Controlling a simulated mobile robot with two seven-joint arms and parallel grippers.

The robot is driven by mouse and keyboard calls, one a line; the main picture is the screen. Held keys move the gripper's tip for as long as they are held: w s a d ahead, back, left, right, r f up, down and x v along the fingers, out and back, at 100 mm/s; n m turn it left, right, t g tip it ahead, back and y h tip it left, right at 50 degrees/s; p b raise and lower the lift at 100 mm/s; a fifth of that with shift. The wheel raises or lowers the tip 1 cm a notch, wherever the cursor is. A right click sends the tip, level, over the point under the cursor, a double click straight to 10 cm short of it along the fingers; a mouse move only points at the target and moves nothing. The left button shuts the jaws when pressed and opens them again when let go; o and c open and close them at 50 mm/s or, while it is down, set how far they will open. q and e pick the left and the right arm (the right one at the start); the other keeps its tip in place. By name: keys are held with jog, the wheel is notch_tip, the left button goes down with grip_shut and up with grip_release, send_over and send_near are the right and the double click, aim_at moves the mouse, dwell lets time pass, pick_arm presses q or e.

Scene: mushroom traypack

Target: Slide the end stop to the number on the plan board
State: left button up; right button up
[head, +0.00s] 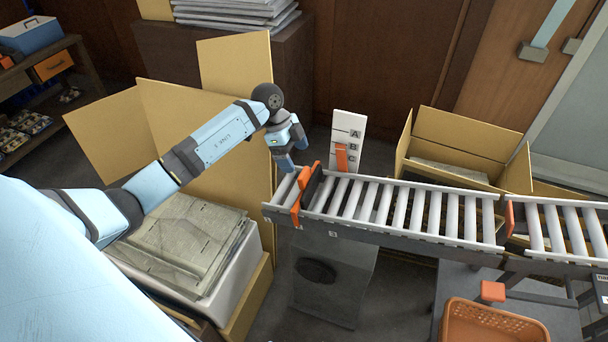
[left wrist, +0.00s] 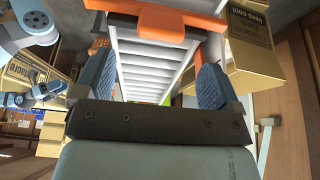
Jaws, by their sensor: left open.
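The end stop (head: 298,196) is an orange piece with a dark plate across the left end of the roller conveyor (head: 415,238). The plan board (head: 348,124) stands white and upright behind the conveyor, with letters A, B and C and an orange marker (head: 341,158) at its lower left, near B and C. My left gripper (head: 288,166) is open and empty, just above and behind the end stop, apart from it as far as I can tell. In the left wrist view, its two blue fingers (left wrist: 153,82) are spread, with rollers and an orange bar (left wrist: 168,22) beyond.
Small number labels (head: 333,233) sit on the conveyor's front rail; most are too small to read. A second orange stop (head: 509,218) stands further right. Open cardboard boxes (head: 460,130) stand behind, and a large box (head: 215,95) stands left. An orange basket (head: 497,318) is at front right.

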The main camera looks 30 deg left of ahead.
aim_at(303, 172)
pick_arm(q)
jog(key=b+x, duration=0.1)
jog(key=x, duration=0.6)
jog(key=shift+w+d+f, duration=0.1)
jog(key=shift+f, duration=0.1)
pick_arm(e)
jog(key=shift+w+a+r, duration=0.2)
jog(key=shift+w, duration=0.05)
